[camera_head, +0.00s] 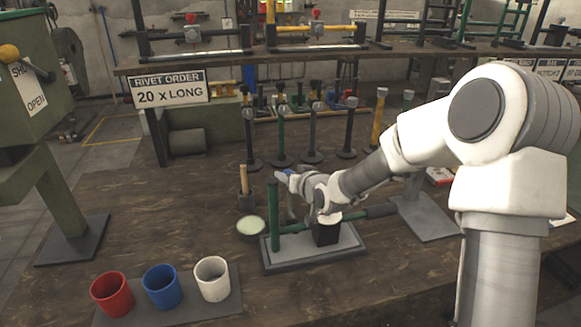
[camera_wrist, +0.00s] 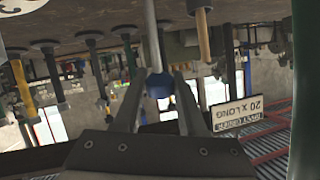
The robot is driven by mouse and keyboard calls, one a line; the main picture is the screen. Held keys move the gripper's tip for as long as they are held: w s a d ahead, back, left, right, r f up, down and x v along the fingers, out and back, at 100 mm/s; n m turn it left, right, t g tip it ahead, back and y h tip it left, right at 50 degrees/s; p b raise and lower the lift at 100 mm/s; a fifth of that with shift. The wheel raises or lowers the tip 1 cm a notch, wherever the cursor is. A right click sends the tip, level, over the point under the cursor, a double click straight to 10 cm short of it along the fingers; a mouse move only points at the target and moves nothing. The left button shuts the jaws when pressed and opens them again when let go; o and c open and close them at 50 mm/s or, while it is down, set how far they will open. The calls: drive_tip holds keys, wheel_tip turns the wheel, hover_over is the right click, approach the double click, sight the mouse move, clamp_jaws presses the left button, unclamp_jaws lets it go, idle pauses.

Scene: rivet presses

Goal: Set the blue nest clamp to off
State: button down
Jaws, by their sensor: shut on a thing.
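The blue nest clamp shows as a blue ball knob (camera_wrist: 160,86) on a grey rod in the wrist view. In the head view a bit of the blue knob (camera_head: 289,172) shows at the tip of my arm. My gripper (camera_head: 286,177) is there, just right of a green post; in the wrist view its two fingers (camera_wrist: 163,88) stand on either side of the knob and are shut on it. The clamp belongs to a press with a grey base plate (camera_head: 330,262) and a black block (camera_head: 325,232). The clamp's pivot is mostly hidden by my arm.
The green post (camera_head: 274,215) stands close left of my gripper. A pale green dish (camera_head: 250,225) and a wooden-handled tool (camera_head: 243,180) are left of it. Red (camera_head: 112,294), blue (camera_head: 162,287) and white (camera_head: 212,279) cups stand at the front. Several tall posts stand behind.

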drive_tip(key=w+a+f+g+h+p, duration=0.2)
drive_tip(key=w+f+g+p, duration=0.2)
drive_tip(key=w+g+p, duration=0.1)
drive_tip(key=shift+w+m+g+p, duration=0.4)
drive_tip(key=shift+w+g, duration=0.1)
drive_tip(key=shift+w, duration=0.2)
idle(0.3)
drive_tip(key=shift+c, duration=2.4)
unclamp_jaws()
drive_tip(key=v, duration=1.7)
drive_tip(key=shift+r, duration=0.25)
